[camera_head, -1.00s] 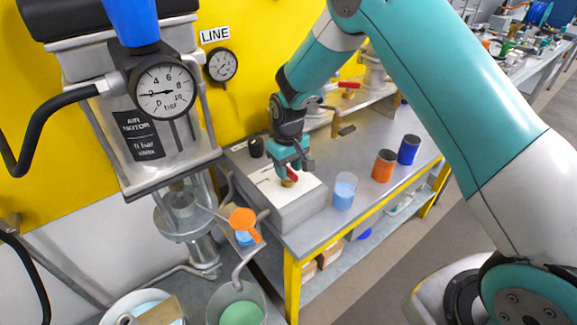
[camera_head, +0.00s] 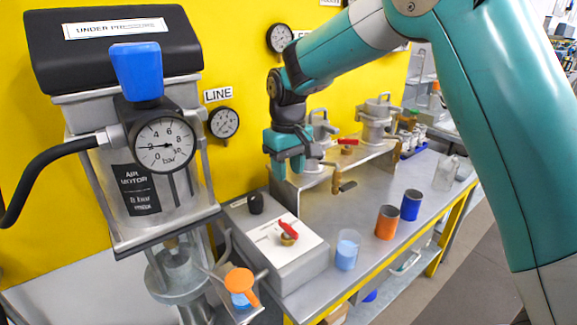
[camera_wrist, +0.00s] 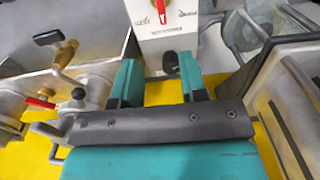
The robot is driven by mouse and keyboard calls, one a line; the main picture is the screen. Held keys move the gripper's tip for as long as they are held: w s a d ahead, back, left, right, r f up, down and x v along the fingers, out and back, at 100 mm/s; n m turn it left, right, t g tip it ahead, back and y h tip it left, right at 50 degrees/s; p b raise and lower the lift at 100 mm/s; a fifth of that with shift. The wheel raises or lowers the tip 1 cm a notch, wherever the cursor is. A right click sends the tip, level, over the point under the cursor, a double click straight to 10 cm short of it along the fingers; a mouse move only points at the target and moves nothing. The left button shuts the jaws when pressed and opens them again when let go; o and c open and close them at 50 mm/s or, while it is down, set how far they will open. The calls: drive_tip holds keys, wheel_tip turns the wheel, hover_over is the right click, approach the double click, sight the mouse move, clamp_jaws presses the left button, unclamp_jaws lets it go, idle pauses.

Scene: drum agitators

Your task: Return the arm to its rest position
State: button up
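My arm is bent over the bench from the right in the head view. My gripper (camera_head: 291,168) hangs above the back of the grey box, apart from it, pointing down. In the wrist view my gripper (camera_wrist: 158,68) has its two teal fingers apart with nothing held between them. Beyond the fingertips are the white top of the box (camera_wrist: 172,38), a red lever (camera_wrist: 161,12) and a black knob (camera_wrist: 170,62). The red lever also shows in the head view (camera_head: 287,228).
The grey box (camera_head: 280,262) sits at the bench's left end. A clear beaker of blue liquid (camera_head: 347,250), an orange can (camera_head: 387,222) and a blue can (camera_head: 411,205) stand right of it. The air motor (camera_head: 150,190) stands left. Metal vessels (camera_head: 378,122) stand on a raised shelf behind.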

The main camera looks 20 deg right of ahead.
drive_tip(key=shift+r, duration=0.55)
drive_tip(key=s+a+r+n+y, duration=0.1)
drive_tip(key=s+a+r+y, duration=0.1)
drive_tip(key=s, duration=1.2)
drive_tip(key=s+a+r+n+y, duration=0.2)
drive_tip(key=s+r, duration=0.1)
drive_tip(key=s, duration=1.2)
drive_tip(key=shift+s+a, duration=0.2)
drive_tip(key=shift+s, duration=0.05)
drive_tip(key=shift+r, duration=0.1)
